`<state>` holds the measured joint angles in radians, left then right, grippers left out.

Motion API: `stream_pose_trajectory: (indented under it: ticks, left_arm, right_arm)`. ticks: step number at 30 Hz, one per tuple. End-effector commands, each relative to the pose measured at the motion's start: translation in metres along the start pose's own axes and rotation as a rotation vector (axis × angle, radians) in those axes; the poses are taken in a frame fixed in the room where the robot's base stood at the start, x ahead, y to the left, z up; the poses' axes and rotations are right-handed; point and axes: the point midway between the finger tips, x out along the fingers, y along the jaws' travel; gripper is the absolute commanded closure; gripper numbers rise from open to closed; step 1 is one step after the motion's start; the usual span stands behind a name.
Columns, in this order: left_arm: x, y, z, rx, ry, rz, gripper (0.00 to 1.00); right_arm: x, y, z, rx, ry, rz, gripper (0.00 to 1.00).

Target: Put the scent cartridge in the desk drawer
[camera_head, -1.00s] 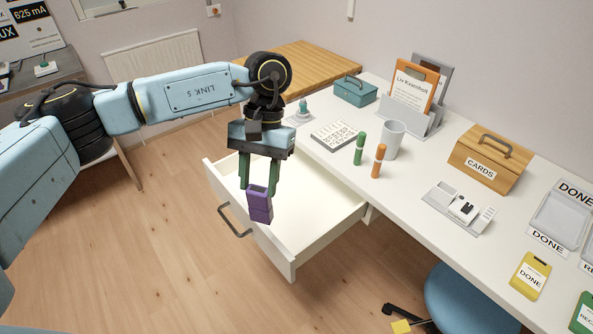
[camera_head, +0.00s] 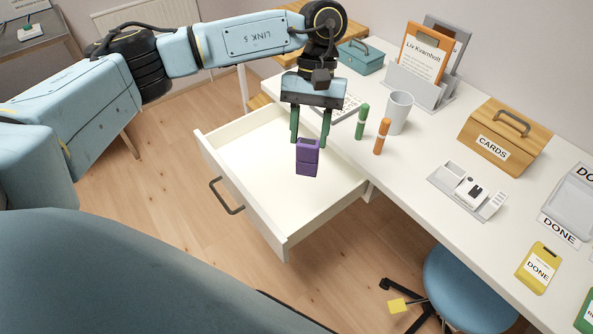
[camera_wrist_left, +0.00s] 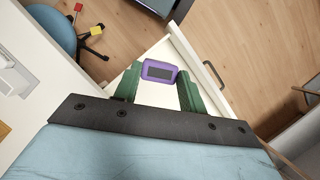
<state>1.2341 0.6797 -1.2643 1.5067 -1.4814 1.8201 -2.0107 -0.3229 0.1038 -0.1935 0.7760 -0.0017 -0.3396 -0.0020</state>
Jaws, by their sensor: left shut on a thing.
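My left gripper (camera_head: 310,136) is shut on the purple scent cartridge (camera_head: 307,160), which hangs upright below the green fingers. In the head view the cartridge appears over the open desk drawer (camera_head: 225,150), in front of its white floor. The exact height above the drawer floor is hard to tell. The left wrist view shows the cartridge (camera_wrist_left: 159,71) between the fingertips, with the white drawer floor (camera_wrist_left: 160,98) behind it. The drawer is pulled out and looks empty where I can see. My right gripper is not in view.
On the desk (camera_head: 420,150) stand a grey cup (camera_head: 398,112), green (camera_head: 361,121) and orange (camera_head: 382,136) markers, a teal box (camera_head: 360,57) and a wooden CARDS box (camera_head: 500,138). A blue stool (camera_head: 465,290) is below the desk. The drawer handle (camera_head: 226,197) sticks out front.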

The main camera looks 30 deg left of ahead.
Motion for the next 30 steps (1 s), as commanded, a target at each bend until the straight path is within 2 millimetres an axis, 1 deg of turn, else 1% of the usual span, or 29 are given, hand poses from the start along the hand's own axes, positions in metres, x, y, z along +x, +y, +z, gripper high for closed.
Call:
stream_pose_trajectory:
  ticks: [1, 3, 5, 6, 9, 15, 21, 25, 30]
  left_arm:
    - [0.013, -0.004, -0.013, -0.120, -0.005, 0.050, 0.84]
    - [0.021, -0.007, -0.028, -0.308, -0.006, 0.129, 0.84]
    - [0.026, -0.009, -0.041, -0.475, -0.005, 0.199, 0.84]
    - [0.029, -0.011, -0.050, -0.582, -0.004, 0.245, 0.84]
    - [0.034, -0.015, -0.069, -0.842, -0.004, 0.354, 0.84]
    - [0.042, -0.030, -0.104, -1.327, 0.000, 0.559, 0.84]
    - [0.048, -0.049, -0.136, -1.779, 0.002, 0.749, 0.84]
    - [0.051, -0.063, -0.155, -2.062, 0.001, 0.867, 0.84]
    - [0.052, -0.082, -0.176, -2.375, 0.003, 0.998, 0.84]
  right_arm:
    - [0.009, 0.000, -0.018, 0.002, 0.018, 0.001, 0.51]
    - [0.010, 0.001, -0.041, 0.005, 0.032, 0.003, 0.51]
    - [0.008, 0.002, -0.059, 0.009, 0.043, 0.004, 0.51]
    - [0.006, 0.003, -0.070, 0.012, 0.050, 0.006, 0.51]
    - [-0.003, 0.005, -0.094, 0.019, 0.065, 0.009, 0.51]
    - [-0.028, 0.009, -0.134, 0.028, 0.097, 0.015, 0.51]
    - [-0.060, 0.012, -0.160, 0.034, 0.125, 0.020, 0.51]
    - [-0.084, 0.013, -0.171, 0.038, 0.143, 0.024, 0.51]
    - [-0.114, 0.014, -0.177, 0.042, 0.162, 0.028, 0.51]
